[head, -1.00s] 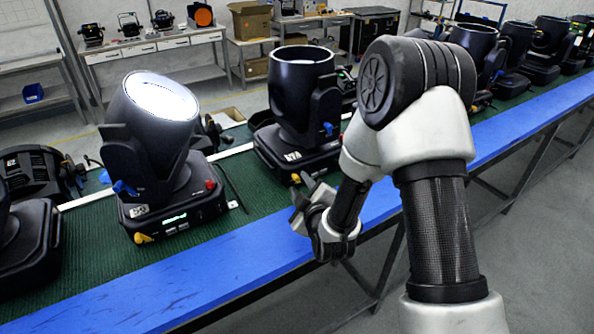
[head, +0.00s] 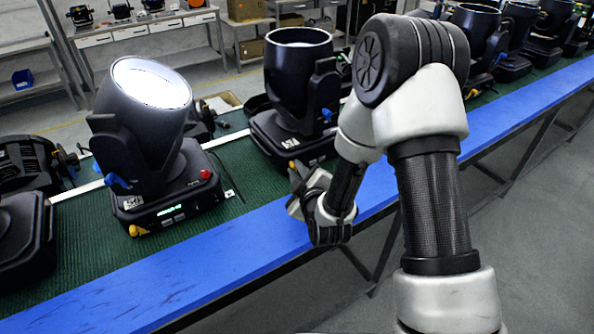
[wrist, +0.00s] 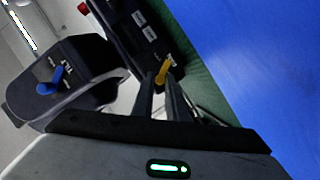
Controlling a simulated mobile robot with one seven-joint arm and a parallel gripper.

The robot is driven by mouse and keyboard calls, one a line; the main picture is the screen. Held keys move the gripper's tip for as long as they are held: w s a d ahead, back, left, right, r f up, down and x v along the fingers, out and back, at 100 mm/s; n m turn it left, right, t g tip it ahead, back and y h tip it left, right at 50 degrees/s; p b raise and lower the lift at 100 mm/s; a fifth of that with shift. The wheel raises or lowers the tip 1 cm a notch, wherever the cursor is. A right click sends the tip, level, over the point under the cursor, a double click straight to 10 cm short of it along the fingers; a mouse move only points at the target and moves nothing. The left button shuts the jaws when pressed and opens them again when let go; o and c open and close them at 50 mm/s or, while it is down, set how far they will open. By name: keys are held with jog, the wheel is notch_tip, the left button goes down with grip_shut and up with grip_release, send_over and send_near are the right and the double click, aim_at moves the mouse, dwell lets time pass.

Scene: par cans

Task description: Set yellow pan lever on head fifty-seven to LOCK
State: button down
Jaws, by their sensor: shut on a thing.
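The black moving head (head: 290,100), with a white label I read as 57, stands on the green mat just beyond my gripper. Its yellow lever (head: 292,164) is at the front left corner of its base; the lever also shows in the wrist view (wrist: 163,68), slanting, with small unreadable print beside it. My gripper (head: 298,182) is shut on the yellow lever. In the wrist view its dark fingers (wrist: 161,88) meet the lever's near end. A blue lever (wrist: 55,80) marked TILT is left of it. The fingers partly hide the lever, and its exact setting cannot be read.
A lit moving head (head: 150,110) with its own yellow lever stands to the left. More heads (head: 470,45) line the bench to the right. The blue front edge (head: 215,260) of the bench runs below my gripper; open floor lies in front.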

jog(key=shift+w, duration=0.1)
jog(key=shift+w+d+r+m+g+y+b, duration=0.15)
jog(key=shift+d+m+g+y+b, duration=0.1)
jog(key=shift+m+b, duration=0.25)
jog(key=shift+w+d+r+m+g+y+b, duration=0.15)
jog(key=shift+d+m+g+b, duration=0.1)
jog(key=shift+m+b, duration=0.2)
jog(key=m, duration=0.1)
jog(key=d+m+g+y, duration=0.1)
jog(key=shift+w+r+m+b, duration=0.1)
jog(key=shift+w+m+b, duration=0.2)
jog(key=shift+m, duration=0.05)
jog(key=shift+w+d+m+g+y+p, duration=0.4)
jog(key=shift+m+g+y+p, duration=0.25)
jog(key=shift+m, duration=0.35)
jog(key=shift+w+d+f+m+g+y+p, duration=0.15)
jog(key=shift+d+f+m+g+y+p, duration=0.15)
jog(key=shift+m+y+p, duration=0.4)
jog(key=shift+r, duration=0.1)
jog(key=c, duration=1.7)
grip_release()
jog(key=shift+c, duration=0.2)
